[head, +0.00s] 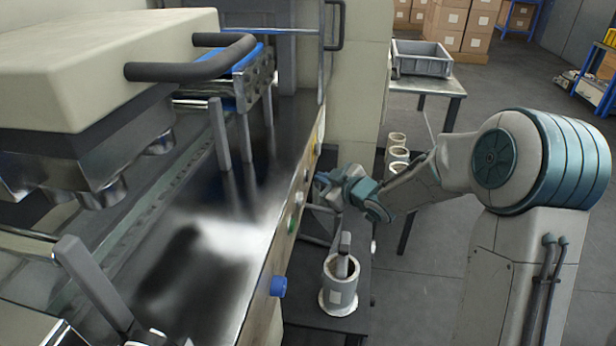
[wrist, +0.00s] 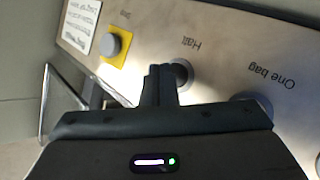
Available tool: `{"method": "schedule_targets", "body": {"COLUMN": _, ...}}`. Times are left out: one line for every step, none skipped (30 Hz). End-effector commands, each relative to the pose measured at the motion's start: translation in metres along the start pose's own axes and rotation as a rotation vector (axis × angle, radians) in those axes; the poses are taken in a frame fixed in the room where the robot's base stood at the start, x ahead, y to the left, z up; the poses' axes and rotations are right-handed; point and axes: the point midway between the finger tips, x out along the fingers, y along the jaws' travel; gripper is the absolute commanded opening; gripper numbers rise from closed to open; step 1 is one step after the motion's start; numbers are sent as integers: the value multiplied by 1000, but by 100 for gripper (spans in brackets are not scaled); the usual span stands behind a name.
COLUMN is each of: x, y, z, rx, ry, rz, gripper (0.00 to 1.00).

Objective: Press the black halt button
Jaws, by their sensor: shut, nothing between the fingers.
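The halt button (wrist: 182,73) is a dark round button under the upside-down label "Halt" in the wrist view, on the machine's pale control panel (wrist: 222,62). My gripper (wrist: 160,72) is shut and empty. Its fingertips overlap the left side of the halt button in that view; I cannot tell whether they touch it. In the head view my gripper (head: 319,186) is close to the panel on the machine's front side, and I cannot make out the halt button there.
A grey button on a yellow plate (wrist: 116,48) lies left of the halt button. A "One bag" button (wrist: 248,97) is partly hidden by my gripper. In the head view, a green button (head: 291,224) and blue knob (head: 278,286) sit nearer.

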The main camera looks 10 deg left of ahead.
Motion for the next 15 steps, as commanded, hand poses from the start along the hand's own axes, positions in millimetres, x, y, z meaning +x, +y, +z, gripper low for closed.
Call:
{"method": "schedule_targets", "body": {"x": 2, "y": -2, "z": -1, "rx": -1, "ry": 1, "rz": -1, "gripper": 0}}
{"method": "schedule_targets", "body": {"x": 2, "y": -2, "z": -2, "rx": -1, "ry": 2, "rz": -1, "gripper": 0}}
{"method": "schedule_targets", "body": {"x": 4, "y": -3, "z": -2, "rx": -1, "ry": 2, "rz": -1, "gripper": 0}}
{"method": "schedule_targets", "body": {"x": 4, "y": -4, "z": -3, "rx": -1, "ry": 2, "rz": -1, "gripper": 0}}
{"method": "schedule_targets", "body": {"x": 5, "y": -4, "z": -3, "rx": -1, "ry": 2, "rz": -1, "gripper": 0}}
{"method": "schedule_targets", "body": {"x": 5, "y": -4, "z": -4, "rx": 0, "ry": 1, "rz": 0, "gripper": 0}}
{"method": "schedule_targets", "body": {"x": 5, "y": -4, "z": -4, "rx": 0, "ry": 1, "rz": 0, "gripper": 0}}
{"method": "schedule_targets", "body": {"x": 5, "y": -4, "z": -4, "rx": 0, "ry": 1, "rz": 0, "gripper": 0}}
{"method": "schedule_targets", "body": {"x": 5, "y": -4, "z": -4, "rx": 0, "ry": 1, "rz": 0, "gripper": 0}}
{"method": "schedule_targets", "body": {"x": 5, "y": -4, "z": -4, "rx": 0, "ry": 1, "rz": 0, "gripper": 0}}
{"method": "schedule_targets", "body": {"x": 5, "y": -4, "z": -4, "rx": 0, "ry": 1, "rz": 0, "gripper": 0}}
{"method": "schedule_targets", "body": {"x": 5, "y": -4, "z": -4, "rx": 0, "ry": 1, "rz": 0, "gripper": 0}}
{"method": "schedule_targets", "body": {"x": 5, "y": -4, "z": -4, "rx": 0, "ry": 1, "rz": 0, "gripper": 0}}
{"method": "schedule_targets", "body": {"x": 5, "y": -4, "z": -4, "rx": 0, "ry": 1, "rz": 0, "gripper": 0}}
{"method": "schedule_targets", "body": {"x": 5, "y": -4, "z": -4, "rx": 0, "ry": 1, "rz": 0, "gripper": 0}}
